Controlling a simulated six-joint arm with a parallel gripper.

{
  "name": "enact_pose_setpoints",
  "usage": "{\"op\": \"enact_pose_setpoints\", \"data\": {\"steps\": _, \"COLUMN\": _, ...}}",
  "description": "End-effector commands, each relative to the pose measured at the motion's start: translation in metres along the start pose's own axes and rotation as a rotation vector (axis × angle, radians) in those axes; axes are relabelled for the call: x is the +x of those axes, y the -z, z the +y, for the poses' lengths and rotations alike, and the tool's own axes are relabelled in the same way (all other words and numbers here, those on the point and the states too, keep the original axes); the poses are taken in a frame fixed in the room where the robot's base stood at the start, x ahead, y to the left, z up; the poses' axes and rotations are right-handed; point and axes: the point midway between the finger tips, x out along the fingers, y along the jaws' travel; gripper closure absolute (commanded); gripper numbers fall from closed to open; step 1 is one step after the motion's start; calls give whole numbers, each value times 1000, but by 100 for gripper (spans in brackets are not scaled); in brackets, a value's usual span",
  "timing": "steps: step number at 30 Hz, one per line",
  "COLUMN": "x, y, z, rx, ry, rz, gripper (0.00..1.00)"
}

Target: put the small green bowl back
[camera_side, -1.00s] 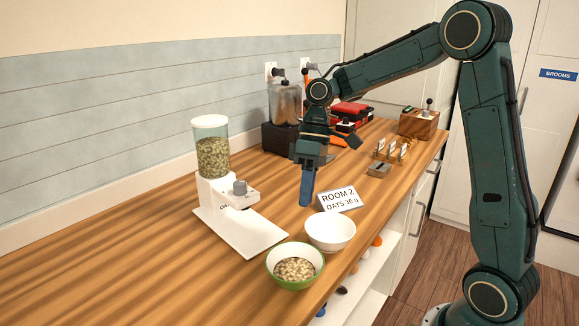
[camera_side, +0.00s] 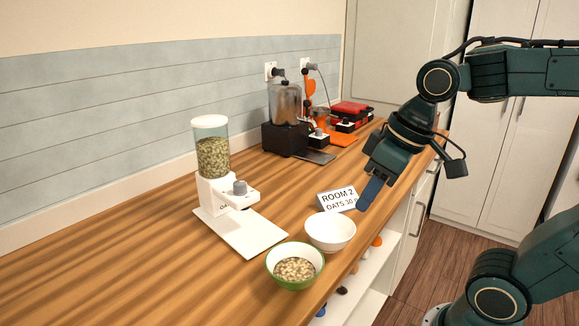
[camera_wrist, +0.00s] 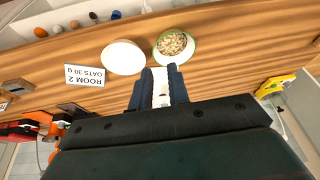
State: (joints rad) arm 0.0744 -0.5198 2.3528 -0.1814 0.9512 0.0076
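The small green bowl (camera_side: 288,284) stands upright at the counter's front edge, with pale flakes inside. It also shows in the wrist view (camera_wrist: 190,51), just beyond my fingertips. An empty white bowl (camera_side: 330,232) stands close beside it, and it appears left of the green bowl in the wrist view (camera_wrist: 123,57). My gripper (camera_side: 368,198) points down, to the right of both bowls in the side view. In the wrist view its two blue fingers (camera_wrist: 161,76) are apart. The white shape between them looks like the dispenser beyond, and nothing appears held.
A white dispenser (camera_side: 212,190) filled with flakes stands behind the bowls, its flat base reaching toward them. A card (camera_side: 338,199) reading "ROOM 2 OATS 30 g" stands behind the white bowl. A blender (camera_side: 285,105) stands farther back. The counter's left part (camera_side: 110,255) is clear.

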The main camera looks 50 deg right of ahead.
Motion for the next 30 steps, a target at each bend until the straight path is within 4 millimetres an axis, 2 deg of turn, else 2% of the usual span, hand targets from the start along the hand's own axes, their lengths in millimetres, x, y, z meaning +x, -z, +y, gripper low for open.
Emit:
{"op": "enact_pose_setpoints", "data": {"steps": 3, "x": -5, "y": -18, "z": 2, "rx": 21, "ry": -33, "rz": 56, "gripper": 82}}
{"op": "enact_pose_setpoints", "data": {"steps": 10, "x": -8, "y": -40, "z": 10, "rx": 57, "ry": -75, "rz": 121, "gripper": 82}}
{"op": "enact_pose_setpoints", "data": {"steps": 30, "x": -8, "y": -44, "z": 12, "rx": 65, "ry": -84, "rz": 133, "gripper": 82}}
